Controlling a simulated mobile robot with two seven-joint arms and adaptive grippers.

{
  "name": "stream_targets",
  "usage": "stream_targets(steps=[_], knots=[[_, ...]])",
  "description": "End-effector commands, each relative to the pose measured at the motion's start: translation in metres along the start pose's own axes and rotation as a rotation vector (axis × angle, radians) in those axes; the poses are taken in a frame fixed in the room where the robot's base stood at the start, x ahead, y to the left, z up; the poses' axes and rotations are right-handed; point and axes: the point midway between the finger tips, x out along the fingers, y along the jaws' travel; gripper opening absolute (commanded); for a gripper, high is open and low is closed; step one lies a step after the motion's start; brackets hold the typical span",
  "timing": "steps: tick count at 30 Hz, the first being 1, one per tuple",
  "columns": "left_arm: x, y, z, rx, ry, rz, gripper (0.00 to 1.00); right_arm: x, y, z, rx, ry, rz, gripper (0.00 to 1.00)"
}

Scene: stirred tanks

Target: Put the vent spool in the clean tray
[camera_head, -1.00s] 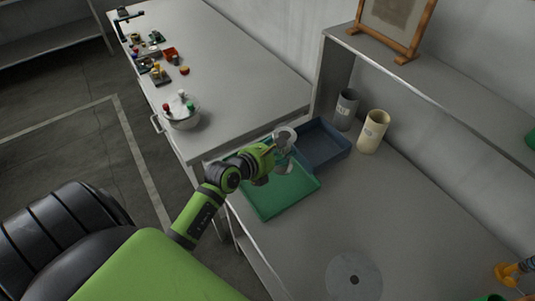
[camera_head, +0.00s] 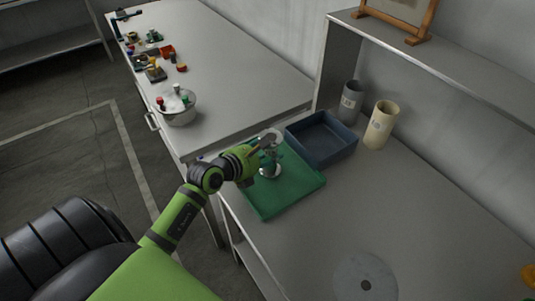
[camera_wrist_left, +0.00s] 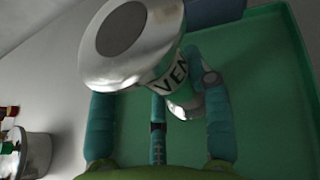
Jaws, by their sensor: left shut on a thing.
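The vent spool (camera_head: 269,171) is a pale metal piece with wide round flanges. In the left wrist view, the vent spool (camera_wrist_left: 124,36) shows a large flange near the camera and a band with the letters "VEN". My left gripper (camera_head: 262,152) is shut on it, with teal fingers on both sides of it in the left wrist view (camera_wrist_left: 160,105). The spool is over the green tray (camera_head: 292,196); I cannot tell if its lower flange touches the tray floor. The word "clean" is not readable on any tray. My right gripper is not in view.
An empty blue tray (camera_head: 342,153) adjoins the green tray. A grey cup (camera_head: 350,102) and a cream cup (camera_head: 380,125) stand behind it. A flat grey disc (camera_head: 364,283) lies at the front. A white bowl (camera_head: 180,115) with coloured-capped items sits on the left bench.

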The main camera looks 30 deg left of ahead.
Motion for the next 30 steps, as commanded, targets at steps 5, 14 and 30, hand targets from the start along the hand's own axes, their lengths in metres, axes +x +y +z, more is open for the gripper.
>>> stream_targets(steps=[5,14,30], knots=[[0.001,0.0,-0.002,0.0,-0.002,0.001,0.09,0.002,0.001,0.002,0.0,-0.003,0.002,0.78],[0.001,0.0,-0.003,-0.001,0.0,0.0,0.73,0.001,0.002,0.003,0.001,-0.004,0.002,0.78],[-0.065,-0.001,-0.003,0.003,0.002,0.0,0.73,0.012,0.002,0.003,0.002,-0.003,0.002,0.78]])
